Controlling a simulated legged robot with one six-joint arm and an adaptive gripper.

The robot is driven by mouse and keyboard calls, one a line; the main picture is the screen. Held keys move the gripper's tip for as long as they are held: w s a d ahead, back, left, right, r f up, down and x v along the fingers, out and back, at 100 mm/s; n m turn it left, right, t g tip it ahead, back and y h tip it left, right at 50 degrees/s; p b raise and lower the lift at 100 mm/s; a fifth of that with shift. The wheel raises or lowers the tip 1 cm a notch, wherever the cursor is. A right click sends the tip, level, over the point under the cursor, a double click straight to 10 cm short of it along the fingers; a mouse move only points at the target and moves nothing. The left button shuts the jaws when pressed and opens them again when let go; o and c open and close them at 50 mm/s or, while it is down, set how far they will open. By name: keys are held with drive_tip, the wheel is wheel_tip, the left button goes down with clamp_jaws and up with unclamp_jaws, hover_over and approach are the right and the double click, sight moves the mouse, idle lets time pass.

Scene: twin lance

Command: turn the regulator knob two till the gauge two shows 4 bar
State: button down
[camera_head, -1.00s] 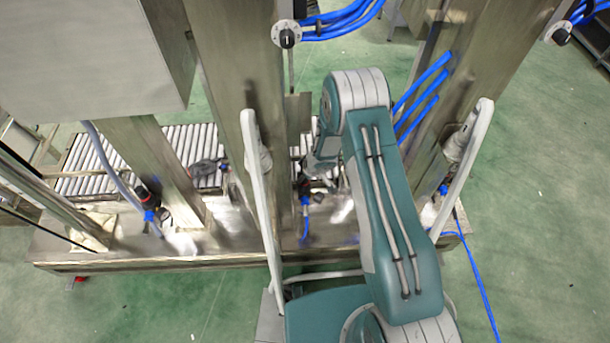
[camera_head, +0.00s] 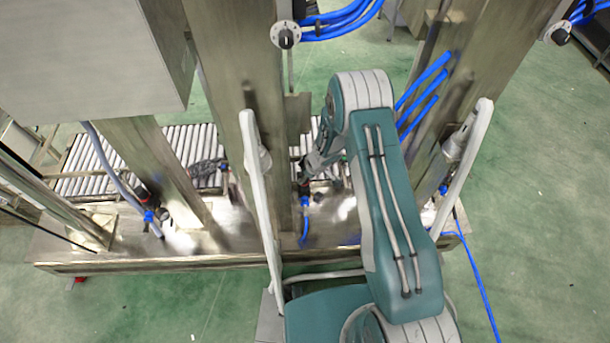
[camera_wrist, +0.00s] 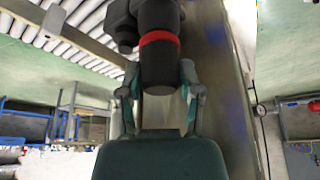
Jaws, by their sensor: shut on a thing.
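The regulator knob (camera_wrist: 160,68) is a black cylinder below a red ring, on a black regulator body (camera_wrist: 158,15) in the wrist view. My gripper (camera_wrist: 161,82) has one finger on each side of the knob and is shut on it. In the head view my gripper (camera_head: 309,166) is at the middle regulator, just right of the middle white curved bar, and largely hides it. A dark round part (camera_wrist: 121,28) sticks out from the left of the regulator body; I cannot tell whether it is the gauge. No gauge reading can be made out.
A steel frame (camera_head: 240,130) with upright posts stands around the arm. White curved bars (camera_head: 258,190) and (camera_head: 466,160) flank it. A roller conveyor (camera_head: 190,145) runs behind. Another regulator (camera_head: 148,196) stands at the left. Blue hoses (camera_head: 420,90) run along the right post.

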drive_tip(key=c, duration=0.5)
unclamp_jaws()
drive_tip(key=shift+a, duration=0.1)
drive_tip(key=shift+c, duration=0.2)
drive_tip(key=v, duration=1.2)
drive_tip(key=shift+r, duration=0.15)
